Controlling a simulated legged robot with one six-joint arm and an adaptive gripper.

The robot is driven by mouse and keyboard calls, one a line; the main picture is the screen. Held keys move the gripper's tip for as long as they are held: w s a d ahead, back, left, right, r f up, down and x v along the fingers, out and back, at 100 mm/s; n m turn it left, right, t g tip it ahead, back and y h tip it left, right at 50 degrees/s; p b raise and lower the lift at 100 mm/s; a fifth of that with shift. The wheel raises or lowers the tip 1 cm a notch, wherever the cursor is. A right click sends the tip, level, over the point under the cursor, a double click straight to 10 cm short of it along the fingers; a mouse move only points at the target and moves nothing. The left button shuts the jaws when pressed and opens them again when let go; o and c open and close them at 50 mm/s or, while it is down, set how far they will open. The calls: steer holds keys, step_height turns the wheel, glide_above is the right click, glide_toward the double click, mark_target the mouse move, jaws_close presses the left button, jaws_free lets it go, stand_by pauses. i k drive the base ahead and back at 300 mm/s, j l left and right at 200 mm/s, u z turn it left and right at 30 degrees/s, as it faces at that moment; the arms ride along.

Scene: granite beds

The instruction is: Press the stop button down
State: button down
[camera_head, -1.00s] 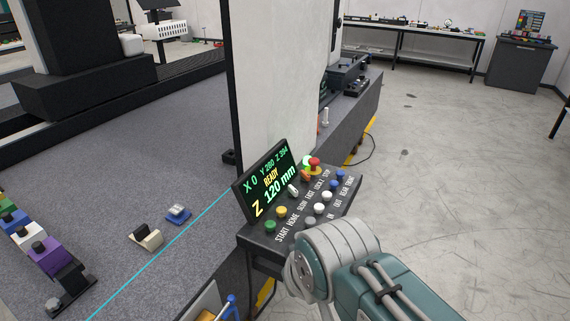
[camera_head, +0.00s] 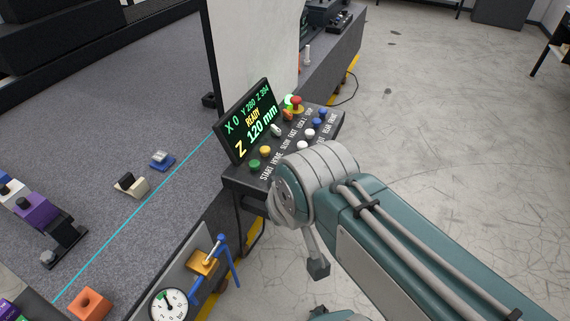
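The stop button (camera_head: 296,102) is a red mushroom knob on a yellow base at the far right of the control panel's back row, near the label STOP. It stands raised, and nothing touches it. The dark control panel (camera_head: 236,180) has a display reading READY and Z 120 mm, with rows of coloured buttons. A lit green lamp (camera_head: 289,100) is just behind the red knob. My teal and grey arm comes in from the lower right, its joint just in front of the panel.
A white upright board (camera_head: 250,45) stands behind the panel. The granite bed (camera_head: 100,120) lies left, with small blocks and clamps on it. A dial gauge (camera_head: 168,305) and a blue-handled valve (camera_head: 222,258) are below the panel. Open floor (camera_head: 450,130) is at right.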

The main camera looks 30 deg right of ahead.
mark_target(296, 101)
steer(key=i+l, duration=0.7)
steer(key=l, duration=0.25)
